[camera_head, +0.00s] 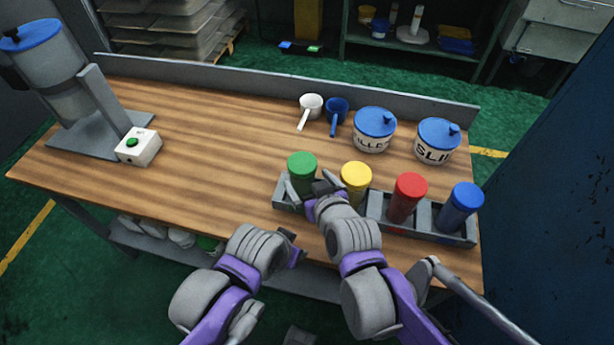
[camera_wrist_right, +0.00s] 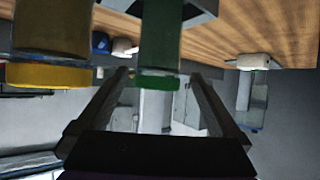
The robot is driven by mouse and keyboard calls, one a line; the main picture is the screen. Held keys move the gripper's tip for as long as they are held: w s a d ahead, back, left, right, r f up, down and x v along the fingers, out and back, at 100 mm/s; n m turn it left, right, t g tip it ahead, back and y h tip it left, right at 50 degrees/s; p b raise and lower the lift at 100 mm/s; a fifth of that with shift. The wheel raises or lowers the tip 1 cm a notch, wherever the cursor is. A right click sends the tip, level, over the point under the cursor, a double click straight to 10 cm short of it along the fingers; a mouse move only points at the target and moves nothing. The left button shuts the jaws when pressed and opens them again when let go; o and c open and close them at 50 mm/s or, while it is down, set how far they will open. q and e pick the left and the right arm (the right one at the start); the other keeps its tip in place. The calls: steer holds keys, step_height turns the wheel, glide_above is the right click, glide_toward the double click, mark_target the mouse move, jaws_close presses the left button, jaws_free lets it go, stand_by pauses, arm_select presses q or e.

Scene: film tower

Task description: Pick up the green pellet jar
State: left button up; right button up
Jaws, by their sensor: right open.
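The green pellet jar (camera_head: 302,165) stands upright in the left end compartment of a grey rack (camera_head: 430,230) near the table's front edge. My right gripper (camera_head: 313,188) is open at this jar, with one finger on either side. In the right wrist view the green jar (camera_wrist_right: 159,45) appears upside down between the spread finger tips (camera_wrist_right: 160,78). Whether a finger touches it I cannot tell. My left gripper (camera_head: 292,248) is low at the table's front edge, apart from the jars; its opening is unclear.
Yellow (camera_head: 356,177), red (camera_head: 408,198) and blue (camera_head: 460,208) jars stand rightward in the rack. Two blue-lidded tubs (camera_head: 374,130) (camera_head: 438,141) and white (camera_head: 311,105) and blue (camera_head: 336,108) scoops lie behind. The table's left middle is clear, beside a white button box (camera_head: 139,147).

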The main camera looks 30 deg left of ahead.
steer(key=x, duration=0.9)
steer(key=shift+w, duration=0.15)
steer(key=shift+c, duration=0.2)
steer(key=c, duration=1.5)
steer(key=shift+o, duration=0.2)
steer(key=shift+r, duration=0.1)
